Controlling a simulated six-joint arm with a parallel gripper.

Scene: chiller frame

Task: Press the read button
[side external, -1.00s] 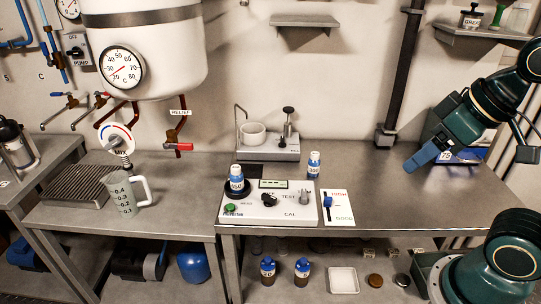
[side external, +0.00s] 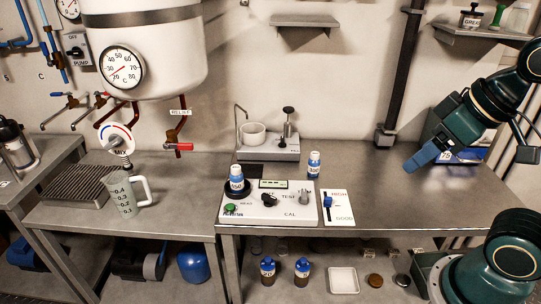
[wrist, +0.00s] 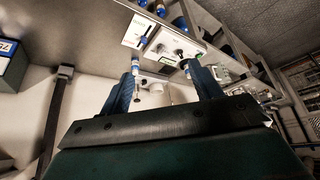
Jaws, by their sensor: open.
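A white instrument panel (side external: 285,213) lies on the steel bench in the middle of the side view. It carries a green button (side external: 230,208) at its front left, a black knob (side external: 269,200), a small green display (side external: 273,184) and a grey part at the right. The labels are too small to read surely, so I cannot tell which control is marked read. My gripper (side external: 414,163) is open and empty, above the bench well right of the panel. Its fingers (wrist: 162,78) show in the wrist view.
A white card with a blue slider (side external: 337,207) sits right of the panel. A measuring jug (side external: 124,196) is at the left.

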